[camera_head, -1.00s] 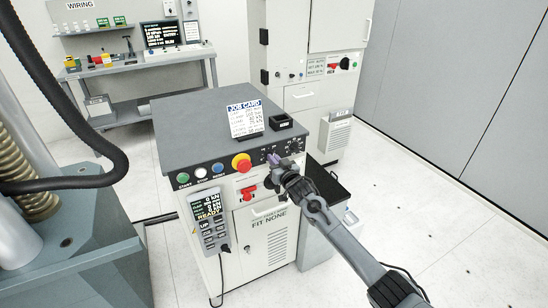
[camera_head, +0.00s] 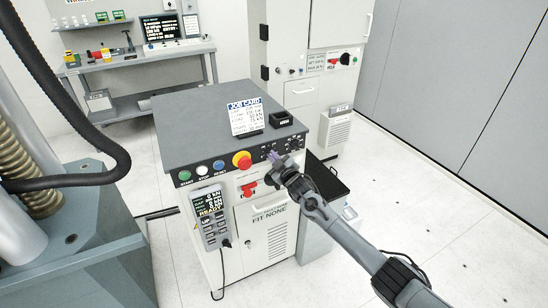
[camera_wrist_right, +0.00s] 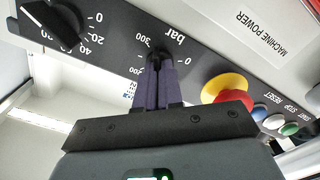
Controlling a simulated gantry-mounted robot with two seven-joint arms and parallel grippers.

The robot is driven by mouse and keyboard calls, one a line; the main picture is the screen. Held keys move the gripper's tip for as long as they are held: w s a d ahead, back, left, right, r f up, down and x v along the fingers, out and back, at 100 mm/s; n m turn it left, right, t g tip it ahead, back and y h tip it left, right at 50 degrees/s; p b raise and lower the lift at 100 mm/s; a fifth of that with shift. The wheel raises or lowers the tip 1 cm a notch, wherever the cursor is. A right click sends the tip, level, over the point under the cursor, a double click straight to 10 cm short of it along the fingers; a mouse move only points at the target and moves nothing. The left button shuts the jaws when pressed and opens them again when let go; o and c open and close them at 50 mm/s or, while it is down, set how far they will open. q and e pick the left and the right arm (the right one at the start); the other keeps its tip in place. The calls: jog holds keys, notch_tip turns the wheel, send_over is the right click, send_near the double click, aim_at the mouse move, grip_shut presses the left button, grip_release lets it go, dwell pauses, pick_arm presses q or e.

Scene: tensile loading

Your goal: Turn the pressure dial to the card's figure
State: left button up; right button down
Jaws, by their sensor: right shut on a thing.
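The pressure dial (camera_wrist_right: 157,56) is a small dark knob on the black panel strip in the right wrist view. "bar" and figures such as 0, 200 and 300 are printed around it. My right gripper (camera_wrist_right: 158,70) is shut on it with its purple fingers, which hide most of the knob and its pointer. My left gripper is not in view.
A second black knob (camera_wrist_right: 50,22) is beside the dial. A red and yellow stop button (camera_head: 241,160) and green, white and blue buttons share the strip. A handheld pendant (camera_head: 211,215) hangs on the console front. A small black box (camera_head: 281,119) sits near the card.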

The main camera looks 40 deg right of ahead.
dwell(0.5)
jog(key=c, duration=1.3)
grip_release()
jog(key=s+p, duration=0.1)
jog(key=s, duration=0.2)
jog(key=s+a, duration=0.1)
jog(key=s, duration=0.3)
jog(key=s+a+p, duration=0.1)
jog(key=s, duration=0.2)
jog(key=shift+s+p, duration=0.3)
jog(key=shift+p, duration=0.05)
